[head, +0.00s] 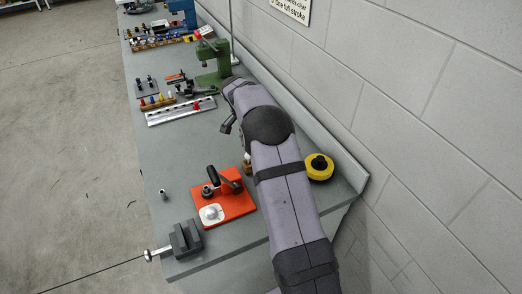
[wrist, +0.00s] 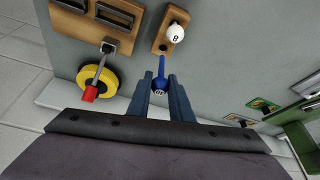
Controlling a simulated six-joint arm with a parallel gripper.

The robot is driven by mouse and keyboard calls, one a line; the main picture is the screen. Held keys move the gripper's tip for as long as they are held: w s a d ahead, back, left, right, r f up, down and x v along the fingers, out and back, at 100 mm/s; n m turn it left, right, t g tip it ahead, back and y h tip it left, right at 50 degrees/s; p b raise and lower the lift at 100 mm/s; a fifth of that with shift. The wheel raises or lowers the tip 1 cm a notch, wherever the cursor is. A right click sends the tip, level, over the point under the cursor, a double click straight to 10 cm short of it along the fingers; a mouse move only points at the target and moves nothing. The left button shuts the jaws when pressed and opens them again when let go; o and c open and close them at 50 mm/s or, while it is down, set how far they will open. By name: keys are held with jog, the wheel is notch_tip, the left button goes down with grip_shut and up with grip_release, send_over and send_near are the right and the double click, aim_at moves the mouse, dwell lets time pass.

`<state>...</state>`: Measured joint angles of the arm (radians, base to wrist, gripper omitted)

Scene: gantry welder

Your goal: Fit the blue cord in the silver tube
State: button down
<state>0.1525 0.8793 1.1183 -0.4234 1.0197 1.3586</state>
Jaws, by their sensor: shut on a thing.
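In the wrist view my gripper (wrist: 160,85) is shut on a slim blue piece (wrist: 160,70), which seems to be the blue cord. It has a rounded blue end with a pale mark, facing the camera. Its far end lies close to the near end of a wooden block (wrist: 163,37); I cannot tell whether they touch. In the head view my arm hides the gripper and the blue piece. A small silver cylinder (head: 163,193), likely the silver tube, stands upright near the table's left edge. I cannot make it out in the wrist view.
A white ball marked 8 (wrist: 177,32) sits on the wooden block. An orange board (head: 236,202) with a black-handled clamp, a dark grey vise (head: 186,238) and a yellow round thing (head: 319,168) stand on the table (head: 160,150). A green press (head: 215,60) and racks stand farther back.

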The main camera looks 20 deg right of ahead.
jog(key=shift+r+b, duration=0.4)
jog(key=shift+r, duration=1.4)
jog(key=w+a+r+n+t+b, duration=0.1)
jog(key=w+a+r+n+b, duration=0.15)
jog(key=a+b, duration=0.9)
jog(key=s+a+f+n+t+y+p, duration=0.1)
jog(key=s+a+n+p, duration=0.1)
jog(key=s+a, duration=0.5)
jog(key=a+n, duration=0.1)
jog(key=a, duration=0.3)
jog(key=shift+s+f, duration=0.3)
jog(key=shift+n, duration=0.25)
jog(key=shift+f, duration=0.1)
jog(key=shift+f+b, duration=2.4)
jog(key=shift+f, duration=0.2)
